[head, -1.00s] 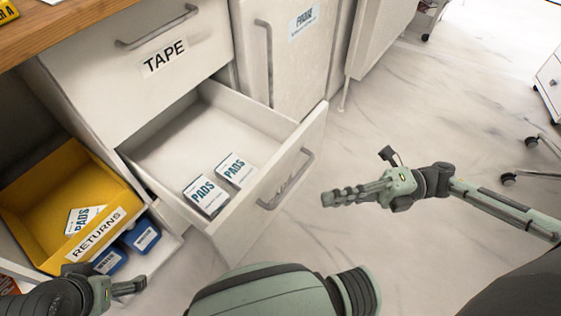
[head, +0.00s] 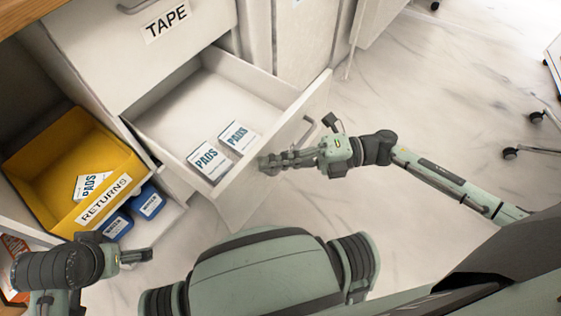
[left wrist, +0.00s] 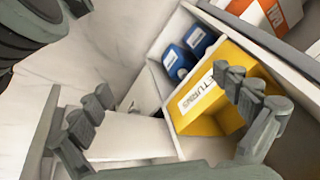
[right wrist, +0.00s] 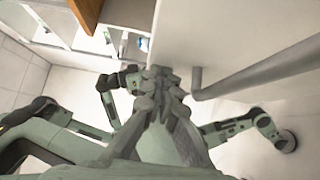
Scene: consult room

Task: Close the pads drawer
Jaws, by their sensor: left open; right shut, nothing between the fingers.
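The pads drawer (head: 165,122) is pulled out below the TAPE drawer (head: 165,60) in the head view. Two white pads boxes (head: 208,160) lie inside it near the front. My right gripper (head: 268,162) is shut and empty at the drawer's front panel, below its bar handle. In the right wrist view the shut fingers (right wrist: 160,80) are close to the panel and the handle (right wrist: 260,75); I cannot tell if they touch. My left gripper (head: 140,256) is open and empty near the lower left; in the left wrist view its fingers (left wrist: 165,115) are spread.
A yellow RETURNS bin (head: 62,205) holding a pads box stands left of the drawer. Blue containers (head: 147,202) lie on the shelf beside it. Open marble floor (head: 440,110) is at the right, with chair casters at the far edge.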

